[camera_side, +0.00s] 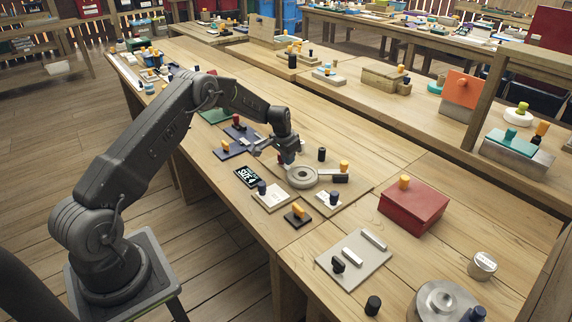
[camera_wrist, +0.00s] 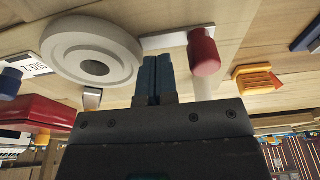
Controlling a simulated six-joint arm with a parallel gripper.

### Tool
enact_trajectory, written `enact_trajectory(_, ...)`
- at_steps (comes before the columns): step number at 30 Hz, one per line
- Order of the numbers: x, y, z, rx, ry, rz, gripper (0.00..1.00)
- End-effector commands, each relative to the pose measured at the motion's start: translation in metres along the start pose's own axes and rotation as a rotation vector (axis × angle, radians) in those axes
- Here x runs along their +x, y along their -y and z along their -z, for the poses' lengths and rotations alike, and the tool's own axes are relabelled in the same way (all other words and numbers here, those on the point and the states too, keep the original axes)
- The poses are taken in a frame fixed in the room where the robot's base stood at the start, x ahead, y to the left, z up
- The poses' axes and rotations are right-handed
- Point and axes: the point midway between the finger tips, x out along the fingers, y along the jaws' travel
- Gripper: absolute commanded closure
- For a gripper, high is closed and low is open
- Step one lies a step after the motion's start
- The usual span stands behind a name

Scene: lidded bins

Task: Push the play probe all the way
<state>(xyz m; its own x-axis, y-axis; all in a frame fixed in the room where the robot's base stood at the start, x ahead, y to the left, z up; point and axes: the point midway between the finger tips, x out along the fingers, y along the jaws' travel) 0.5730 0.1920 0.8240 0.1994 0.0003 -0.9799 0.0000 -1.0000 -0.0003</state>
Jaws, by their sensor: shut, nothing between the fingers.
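My gripper (camera_side: 288,158) is over the middle of the near bench, beside a pale grey round ring with a centre hole (camera_side: 302,177). In the wrist view its two dark blue fingers (camera_wrist: 152,75) are pressed together, with nothing between them. The ring (camera_wrist: 92,48) lies to their left there. A red-capped piece with a pale stem (camera_wrist: 203,52) stands just right of the fingers, apart from them in the picture. No part is marked as the play probe, so I cannot tell for certain which piece it is. The gripper body hides the lower part of the wrist view.
A black label plate (camera_side: 246,177) and a pale block with a dark blue knob (camera_side: 271,195) lie near the bench's front edge. A red box with a yellow knob (camera_side: 413,205) stands to the right. A yellow piece (camera_wrist: 257,78) shows right in the wrist view.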

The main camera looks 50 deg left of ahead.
Motion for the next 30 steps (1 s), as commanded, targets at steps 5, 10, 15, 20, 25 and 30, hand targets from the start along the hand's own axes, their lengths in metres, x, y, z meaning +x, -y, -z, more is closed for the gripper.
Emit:
enact_trajectory(5,0.000,0.005,0.000,-0.001,0.000,0.000,1.00)
enact_trajectory(10,0.000,0.010,-0.001,-0.001,0.001,-0.001,1.00)
enact_trajectory(15,0.000,0.015,0.000,-0.001,0.001,-0.001,1.00)
enact_trajectory(20,0.001,0.020,0.000,-0.001,0.001,0.000,1.00)
enact_trajectory(25,0.000,0.025,0.000,-0.001,0.000,0.000,1.00)
enact_trajectory(30,0.000,0.030,0.000,-0.001,-0.001,0.001,1.00)
